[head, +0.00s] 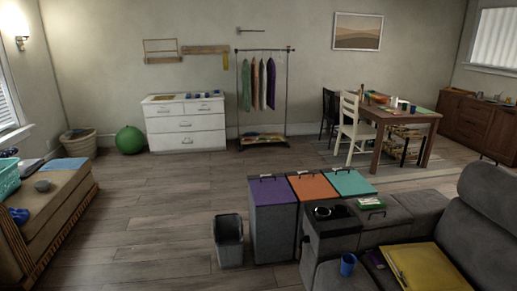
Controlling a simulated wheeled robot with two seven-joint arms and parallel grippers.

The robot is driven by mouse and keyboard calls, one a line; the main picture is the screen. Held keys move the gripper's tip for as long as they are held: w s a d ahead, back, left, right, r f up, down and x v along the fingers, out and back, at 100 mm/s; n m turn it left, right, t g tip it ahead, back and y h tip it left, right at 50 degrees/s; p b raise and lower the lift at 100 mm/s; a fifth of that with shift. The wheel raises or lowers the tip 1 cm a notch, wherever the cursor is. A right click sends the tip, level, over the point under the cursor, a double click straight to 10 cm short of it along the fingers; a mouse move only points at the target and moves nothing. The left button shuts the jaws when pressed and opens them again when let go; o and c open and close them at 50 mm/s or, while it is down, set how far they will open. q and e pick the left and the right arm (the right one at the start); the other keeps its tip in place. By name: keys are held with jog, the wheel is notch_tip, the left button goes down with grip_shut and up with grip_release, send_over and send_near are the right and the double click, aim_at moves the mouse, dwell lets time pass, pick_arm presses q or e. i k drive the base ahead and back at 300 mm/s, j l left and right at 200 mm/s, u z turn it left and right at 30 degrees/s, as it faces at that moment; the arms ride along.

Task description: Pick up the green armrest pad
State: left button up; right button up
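A small green pad with a pale part (370,202) lies on top of the grey sofa's armrest section (388,217), right of centre in the head view. It is small in the picture, so its details are hard to tell. A dark bar shows just below it. Neither of my grippers is in view, and nothing of mine is seen touching the pad.
Bins with purple (272,190), orange (313,187) and teal (348,183) lids stand behind the armrest. A grey open bin (229,241) stands left of them. A blue cup (348,264) and yellow folder (425,267) are on the sofa. Floor at left-centre is clear.

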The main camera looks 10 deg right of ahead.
aim_at(375, 202)
jog(key=i+j+z, duration=0.1)
jog(key=i+z, duration=0.3)
jog(key=i+j+z, duration=0.15)
jog(key=i+z, duration=0.15)
jog(key=z, duration=0.15)
jog(key=i+j+z, duration=0.55)
jog(key=z, duration=0.25)
